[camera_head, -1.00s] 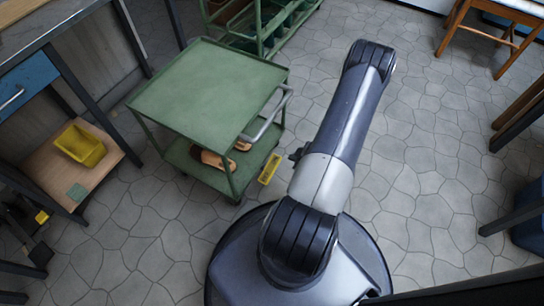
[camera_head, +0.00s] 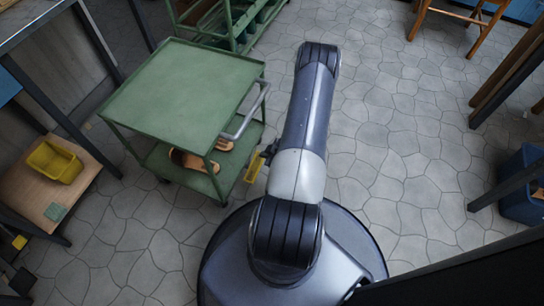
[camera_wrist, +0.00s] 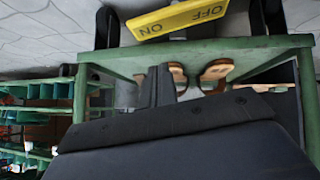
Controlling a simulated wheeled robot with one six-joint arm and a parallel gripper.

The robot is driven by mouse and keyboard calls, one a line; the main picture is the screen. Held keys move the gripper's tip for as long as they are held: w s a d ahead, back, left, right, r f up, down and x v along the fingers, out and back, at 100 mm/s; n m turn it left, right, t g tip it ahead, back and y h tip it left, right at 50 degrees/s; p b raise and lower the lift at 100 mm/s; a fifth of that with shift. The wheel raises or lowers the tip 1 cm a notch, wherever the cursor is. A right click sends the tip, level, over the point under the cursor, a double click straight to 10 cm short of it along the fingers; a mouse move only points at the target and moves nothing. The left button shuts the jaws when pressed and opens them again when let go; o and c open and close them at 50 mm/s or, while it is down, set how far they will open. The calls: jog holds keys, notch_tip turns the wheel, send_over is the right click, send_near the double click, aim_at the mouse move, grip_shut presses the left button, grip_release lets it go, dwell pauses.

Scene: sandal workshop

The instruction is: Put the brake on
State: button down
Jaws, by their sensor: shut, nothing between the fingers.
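The green two-shelf trolley (camera_head: 180,92) stands to the left of my arm. Its yellow brake plate (camera_head: 251,168) sticks out low on its right side. In the wrist view the plate (camera_wrist: 178,18) appears upside down, marked ON and OFF, at the top between two dark wheels. My gripper (camera_head: 268,152) is beside the plate, partly hidden by my arm. In the wrist view its dark fingers (camera_wrist: 160,84) are together and empty, below the plate in the picture and overlapping the trolley's lower part. I cannot tell whether they touch anything.
Brown sandals (camera_head: 194,161) lie on the trolley's lower shelf, under a grey handle (camera_head: 247,112). A green rack (camera_head: 228,35) stands behind. A bench with a yellow bin (camera_head: 55,162) is at left, a blue bin (camera_head: 523,188) at right. Stone floor is open between.

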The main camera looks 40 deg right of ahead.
aim_at(256, 158)
jog(key=f, duration=0.1)
jog(key=w+f+b, duration=0.1)
jog(key=f, duration=0.1)
jog(key=w+f+b, duration=0.1)
jog(key=shift+w+f, duration=0.1)
jog(key=shift+f, duration=0.15)
jog(key=shift+d+f, duration=0.2)
jog(key=shift+f, duration=0.55)
jog(key=shift+a, duration=0.1)
